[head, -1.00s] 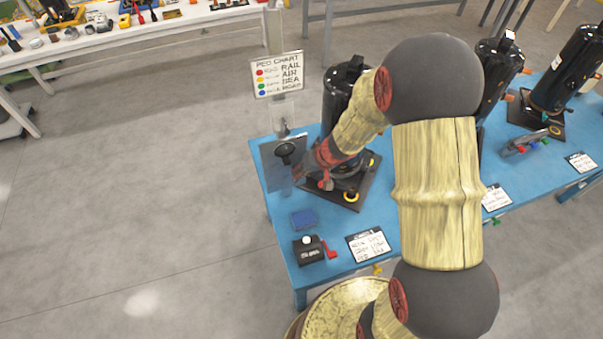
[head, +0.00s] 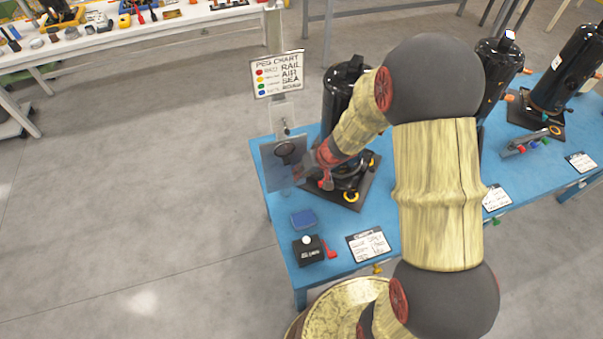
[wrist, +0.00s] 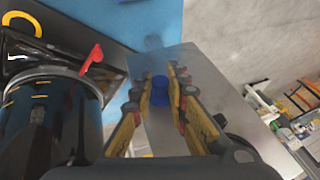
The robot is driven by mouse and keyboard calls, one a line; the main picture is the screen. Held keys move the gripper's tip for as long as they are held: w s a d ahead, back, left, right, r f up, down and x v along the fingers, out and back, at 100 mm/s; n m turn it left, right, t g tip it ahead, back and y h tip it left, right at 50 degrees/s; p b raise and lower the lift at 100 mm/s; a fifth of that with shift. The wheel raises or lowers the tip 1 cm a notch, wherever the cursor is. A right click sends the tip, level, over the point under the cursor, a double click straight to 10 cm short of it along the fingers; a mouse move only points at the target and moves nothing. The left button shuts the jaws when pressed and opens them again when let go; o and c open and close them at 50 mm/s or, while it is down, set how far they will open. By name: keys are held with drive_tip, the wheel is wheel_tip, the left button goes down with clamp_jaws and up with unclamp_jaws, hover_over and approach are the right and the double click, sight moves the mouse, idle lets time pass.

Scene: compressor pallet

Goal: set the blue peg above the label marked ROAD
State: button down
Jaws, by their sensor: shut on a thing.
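The blue peg (wrist: 160,89) is between the two yellow-sided fingers of my gripper (wrist: 168,88) in the wrist view. My gripper is shut on it, over a grey metal plate (wrist: 193,60). In the head view my arm reaches over the blue table to this plate (head: 271,176), beside the nearest black compressor (head: 338,98); the peg cannot be made out clearly there. A PEG CHART sign (head: 278,75) stands behind the plate, with red, yellow, green and blue dots. Its large words include RAIL, AIR and SEA; the lowest is blurred and seems to read ROAD. I cannot make out labels on the plate.
More compressors stand right.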

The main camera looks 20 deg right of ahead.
drive_tip(key=s+b, duration=0.3)
drive_tip(key=s, duration=0.3)
drive_tip(key=shift+b, duration=0.4)
idle(0.6)
idle(0.3)
